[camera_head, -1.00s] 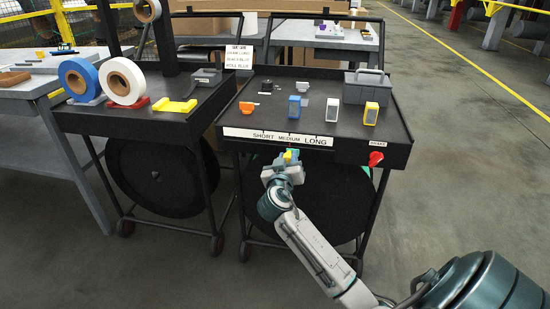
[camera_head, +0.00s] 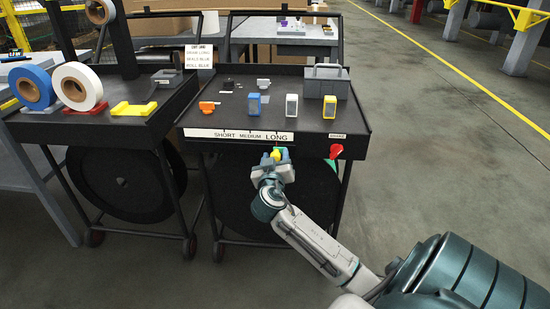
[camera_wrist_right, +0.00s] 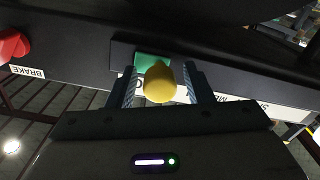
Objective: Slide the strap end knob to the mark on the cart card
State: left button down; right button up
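The strap end knob is yellow with a green piece behind it. It shows small in the head view (camera_head: 275,154), below the word LONG on the white scale strip (camera_head: 240,136) along the cart's front edge. In the right wrist view the knob (camera_wrist_right: 159,84) sits between the two fingers of my right gripper (camera_wrist_right: 160,82). The gripper appears closed around it, though finger contact is hard to see. The strip's lettering is partly hidden there. The cart card (camera_head: 187,61) stands at the back; its second line ends in LONG. My left gripper is out of view.
A red brake knob (camera_head: 336,150) is right of the strip, beside a BRAKE label. The cart top (camera_head: 225,118) holds an orange piece, several coloured blocks and a grey toolbox (camera_head: 325,82). A second cart with tape rolls stands left. Floor to the right is clear.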

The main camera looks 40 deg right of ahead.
jog(key=v, duration=1.1)
jog(key=shift+w, duration=0.1)
dwell(0.5)
